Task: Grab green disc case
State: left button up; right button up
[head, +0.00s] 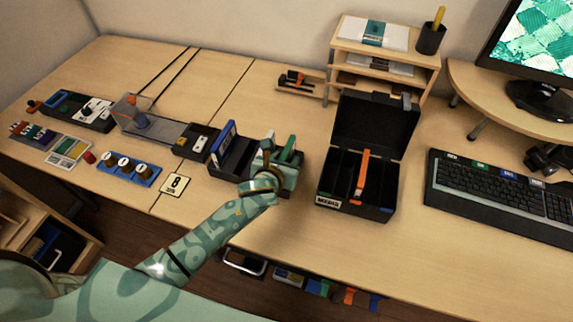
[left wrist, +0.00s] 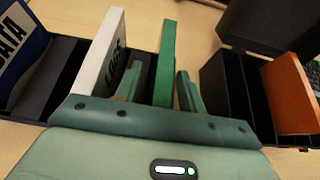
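The green disc case (head: 287,148) stands upright at the right part of a black disc rack (head: 238,160) on the desk. In the left wrist view the green disc case (left wrist: 166,62) shows edge-on between the two fingers of my left gripper (left wrist: 160,92). The fingers are apart, with a visible gap on the left side of the case and a smaller one on the right. In the head view my left gripper (head: 273,165) is over the rack and hides part of it. The case's lower part is hidden. My right gripper is not in view.
A white-edged case (left wrist: 101,55) stands just left of the left finger, and a blue case (head: 223,142) farther left. An open black box (head: 358,213) with an orange case (head: 360,174) inside stands close on the right. A keyboard (head: 490,184) lies beyond it.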

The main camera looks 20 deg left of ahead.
pick_arm(q)
grip_shut()
jog(key=shift+r, duration=0.2)
